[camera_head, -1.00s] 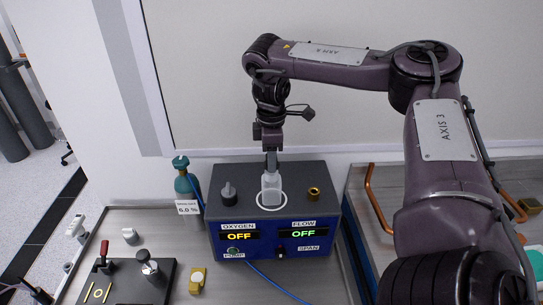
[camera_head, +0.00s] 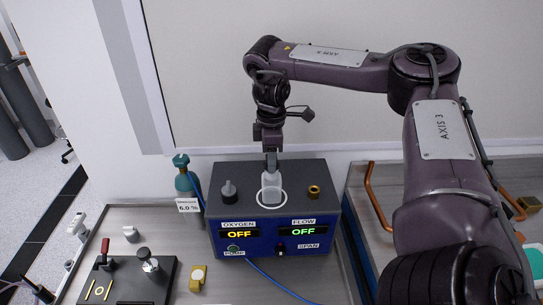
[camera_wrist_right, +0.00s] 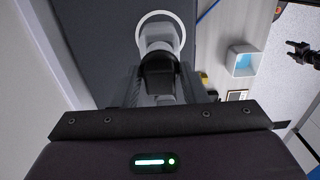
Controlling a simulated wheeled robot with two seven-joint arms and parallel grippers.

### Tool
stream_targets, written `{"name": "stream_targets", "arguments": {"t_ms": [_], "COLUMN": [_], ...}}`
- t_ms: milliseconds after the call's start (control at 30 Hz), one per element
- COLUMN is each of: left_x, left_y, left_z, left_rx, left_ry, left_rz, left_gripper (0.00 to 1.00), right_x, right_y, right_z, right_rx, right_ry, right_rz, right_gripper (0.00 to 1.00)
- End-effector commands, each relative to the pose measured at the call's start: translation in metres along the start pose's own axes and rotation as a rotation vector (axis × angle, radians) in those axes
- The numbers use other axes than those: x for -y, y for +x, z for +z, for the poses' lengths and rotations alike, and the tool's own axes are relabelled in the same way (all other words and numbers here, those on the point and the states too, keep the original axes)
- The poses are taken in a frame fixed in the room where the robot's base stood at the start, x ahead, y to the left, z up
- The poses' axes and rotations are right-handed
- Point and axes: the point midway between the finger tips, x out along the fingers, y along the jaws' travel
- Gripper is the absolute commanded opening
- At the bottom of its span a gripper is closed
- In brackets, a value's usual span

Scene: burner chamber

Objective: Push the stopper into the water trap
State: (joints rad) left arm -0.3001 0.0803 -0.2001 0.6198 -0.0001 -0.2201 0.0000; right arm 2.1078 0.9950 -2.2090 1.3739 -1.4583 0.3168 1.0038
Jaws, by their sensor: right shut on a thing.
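The water trap (camera_head: 271,187) is a pale, translucent cup standing inside a white ring on the grey top of the blue analyser box. My right gripper (camera_head: 271,163) comes down over it from above and is shut on the stopper. In the right wrist view the dark stopper (camera_wrist_right: 158,72) sits between the fingers, right at the mouth of the pale trap (camera_wrist_right: 157,35). How deep it sits is hidden by the fingers. A dark claw shape (camera_wrist_right: 300,52) at the right edge of the wrist view looks like my left gripper; its jaw state is unclear.
The analyser box (camera_head: 265,243) also carries a black knob (camera_head: 229,190) and a brass fitting (camera_head: 314,192) on top. A teal bottle (camera_head: 184,185) stands to its left. A blue hose (camera_head: 275,284) runs across the bench front. A copper pipe (camera_head: 374,199) is at right.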

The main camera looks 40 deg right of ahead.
Motion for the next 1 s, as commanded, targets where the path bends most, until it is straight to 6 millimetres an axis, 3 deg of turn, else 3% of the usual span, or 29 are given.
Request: {"name": "stream_targets", "arguments": {"t_ms": [500,533,700,1000], "left_x": [0.000,0.000,-0.001,-0.001], "left_y": [0.007,0.006,0.006,0.005], "left_z": [0.001,0.000,0.000,0.000], "left_rx": [0.000,0.000,0.000,0.000], "left_ry": [0.000,0.000,0.000,0.000], "left_rz": [0.000,0.000,0.000,0.000], "left_gripper": [0.60,0.60,0.60,0.60], "right_x": [0.000,0.000,0.000,0.000], "right_y": [0.014,0.013,0.013,0.010], "right_z": [0.000,0.000,0.000,0.000], "right_rx": [0.000,0.000,0.000,0.000], "right_ry": [0.001,0.001,0.000,0.000], "right_rz": [-0.001,0.000,0.000,0.000], "right_gripper": [0.16,0.42,0.64,0.64]}}
